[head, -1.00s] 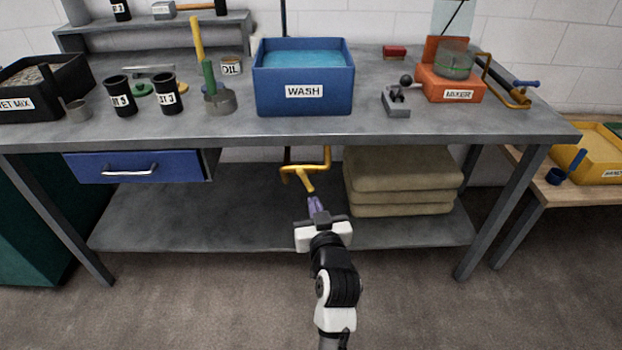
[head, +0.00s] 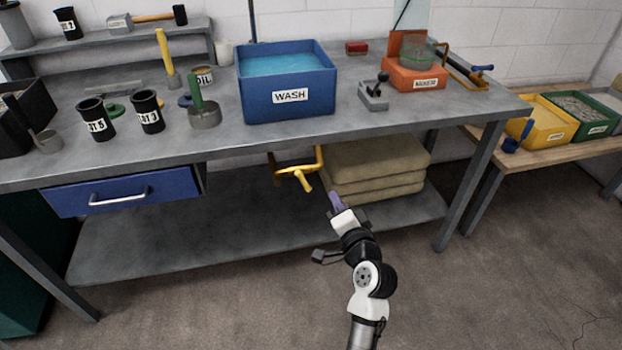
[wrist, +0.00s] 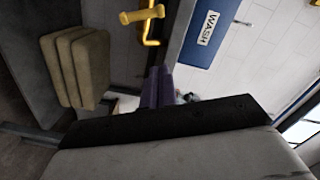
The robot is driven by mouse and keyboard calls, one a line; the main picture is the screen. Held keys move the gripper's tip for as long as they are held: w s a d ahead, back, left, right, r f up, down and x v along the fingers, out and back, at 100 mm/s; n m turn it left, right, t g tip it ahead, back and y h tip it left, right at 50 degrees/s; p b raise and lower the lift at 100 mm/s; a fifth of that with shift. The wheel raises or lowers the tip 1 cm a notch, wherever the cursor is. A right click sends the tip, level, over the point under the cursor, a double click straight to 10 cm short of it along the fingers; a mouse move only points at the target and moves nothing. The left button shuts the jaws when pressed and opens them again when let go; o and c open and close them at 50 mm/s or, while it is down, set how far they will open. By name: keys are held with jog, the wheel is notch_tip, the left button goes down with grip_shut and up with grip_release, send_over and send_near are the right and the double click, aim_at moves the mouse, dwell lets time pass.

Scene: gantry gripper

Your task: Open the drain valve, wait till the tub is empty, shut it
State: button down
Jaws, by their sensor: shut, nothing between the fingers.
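The blue tub labelled WASH (head: 290,97) stands on the bench, with blue water showing inside it. Below the bench top hangs a yellow pipe with a yellow handle (head: 302,181), which looks like the drain valve. In the wrist view the yellow handle (wrist: 142,15) is at the top, beyond my fingertips, and the tub (wrist: 212,30) is at upper right. My gripper (head: 335,199) is below the bench's front edge, right of and slightly lower than the handle, apart from it. Its purple fingers (wrist: 158,88) are shut with nothing between them. No water is seen coming from the pipe.
A blue drawer (head: 122,191) is under the bench's left side. The orange mixer (head: 415,75) stands on the bench at right. The floor before the bench is open.

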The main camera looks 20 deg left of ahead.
aim_at(301, 175)
jog(key=w+a+f+p, duration=0.1)
jog(key=w+a+p, duration=0.3)
jog(key=a, duration=0.5)
jog(key=shift+w+f+m, duration=0.3)
jog(key=shift+w+m, duration=0.1)
jog(key=shift+w, duration=0.95)
jog(key=shift+s+a+n+b, duration=0.15)
jog(key=shift+n+b, duration=0.4)
jog(key=shift+n, duration=0.35)
jog(key=n+b, duration=0.2)
jog(key=n, duration=0.1)
jog(key=a+n+b, duration=0.1)
jog(key=shift+s, duration=0.4)
jog(key=n+b, duration=0.1)
jog(key=n, duration=0.1)
jog(key=a+n+b, duration=0.1)
jog(key=n, duration=0.1)
jog(key=s+n+b, duration=0.1)
jog(key=n, duration=0.1)
jog(key=shift+a+f+h+b, duration=0.25)
jog(key=shift+f+h+b, duration=0.05)
jog(key=shift+f+b, duration=0.1)
jog(key=shift+a, duration=0.1)
